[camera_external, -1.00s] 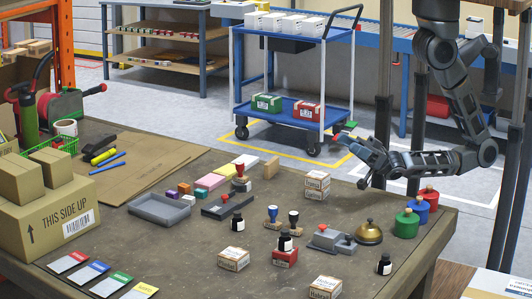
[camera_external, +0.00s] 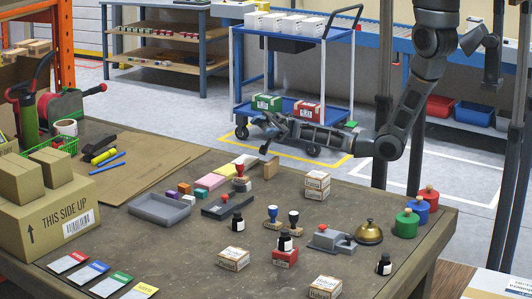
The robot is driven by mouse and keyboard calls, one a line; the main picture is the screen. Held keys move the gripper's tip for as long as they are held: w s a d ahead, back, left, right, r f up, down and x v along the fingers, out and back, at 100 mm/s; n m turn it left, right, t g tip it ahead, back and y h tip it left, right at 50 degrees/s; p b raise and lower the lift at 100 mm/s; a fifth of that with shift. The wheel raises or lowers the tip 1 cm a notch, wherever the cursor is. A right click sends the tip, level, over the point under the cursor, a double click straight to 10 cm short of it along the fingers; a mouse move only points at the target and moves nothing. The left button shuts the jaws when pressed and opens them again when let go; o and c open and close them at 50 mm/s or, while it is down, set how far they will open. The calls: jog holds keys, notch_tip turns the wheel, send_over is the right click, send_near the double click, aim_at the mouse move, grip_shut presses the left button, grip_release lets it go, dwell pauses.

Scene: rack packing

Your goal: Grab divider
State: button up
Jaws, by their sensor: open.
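My gripper (camera_external: 261,122) is at the end of my arm, which reaches left above the far edge of the workbench (camera_external: 330,225). It appears open and empty, and it is small in the view. Several flat cards with coloured strips lie at the bench's front left: red (camera_external: 68,262), blue (camera_external: 88,272), green (camera_external: 110,285) and yellow (camera_external: 139,292). These may be the dividers, but I cannot tell for sure. My gripper is well behind them and apart from them.
Cardboard boxes (camera_external: 45,213) stand left of the cards. A grey tray (camera_external: 160,209), stamps, small black bottles (camera_external: 237,222), a brass bell (camera_external: 369,232) and red, blue and green round containers (camera_external: 406,224) crowd the bench. A blue trolley (camera_external: 294,108) stands behind.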

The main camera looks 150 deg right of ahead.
jog(key=s+d+f+m+g+h, duration=0.2)
jog(key=s+d+f+m, duration=0.15)
jog(key=s+f, duration=0.5)
jog(key=m+g+b, duration=0.1)
jog(key=m+g, duration=0.1)
jog(key=m, duration=0.2)
send_near(266, 166)
jog(key=shift+s+n, duration=0.25)
jog(key=shift+s, duration=0.95)
jog(key=shift+w+f, duration=0.15)
jog(key=w, duration=0.7)
jog(key=shift+w+a+p, duration=0.1)
jog(key=shift+a+p, duration=0.25)
jog(key=shift+p, duration=0.05)
jog(key=shift+c, duration=0.3)
grip_shut()
